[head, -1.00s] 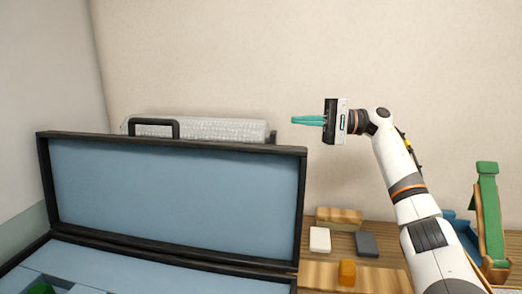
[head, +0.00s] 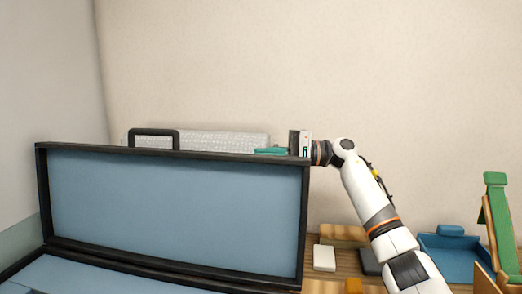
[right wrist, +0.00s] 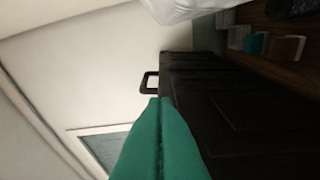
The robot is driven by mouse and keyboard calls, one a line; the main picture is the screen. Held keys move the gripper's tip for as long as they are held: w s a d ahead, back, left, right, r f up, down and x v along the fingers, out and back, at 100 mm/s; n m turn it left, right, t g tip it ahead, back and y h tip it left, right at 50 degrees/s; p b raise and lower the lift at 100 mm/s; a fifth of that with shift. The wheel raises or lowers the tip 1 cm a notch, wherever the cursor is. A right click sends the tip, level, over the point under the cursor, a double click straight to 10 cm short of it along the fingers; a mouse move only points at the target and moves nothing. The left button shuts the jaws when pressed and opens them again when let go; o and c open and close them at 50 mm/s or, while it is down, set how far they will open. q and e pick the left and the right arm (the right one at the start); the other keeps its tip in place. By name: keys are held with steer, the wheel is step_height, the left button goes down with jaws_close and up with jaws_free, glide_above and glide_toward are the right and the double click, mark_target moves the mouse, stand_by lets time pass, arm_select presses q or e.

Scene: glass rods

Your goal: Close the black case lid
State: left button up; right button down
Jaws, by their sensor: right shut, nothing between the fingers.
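The black case stands open at the left, its raised lid (head: 180,212) upright with the blue lining facing me. The lid's handle (head: 154,132) sticks up from its top edge. My right gripper (head: 270,151) is shut and empty, at the lid's top edge near its right corner, partly hidden behind the rim. In the right wrist view its teal fingers (right wrist: 158,135) lie together in front of the lid's dark outer side (right wrist: 245,115), and the handle (right wrist: 149,82) shows beyond them. I cannot tell whether the fingers touch the lid. My left gripper is not in view.
A grey-white textured long object (head: 225,140) lies behind the lid. Right of the case are a white block (head: 324,258), a dark block (head: 369,262) and wooden blocks (head: 342,233). A blue tray (head: 455,255) and a green-and-wood stand (head: 497,225) are at the right.

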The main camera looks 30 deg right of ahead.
steer(key=s+a, duration=0.2)
steer(key=a, duration=0.1)
steer(key=shift+s+a+r, duration=0.2)
steer(key=shift+a+r, duration=0.05)
steer(key=shift+r, duration=0.15)
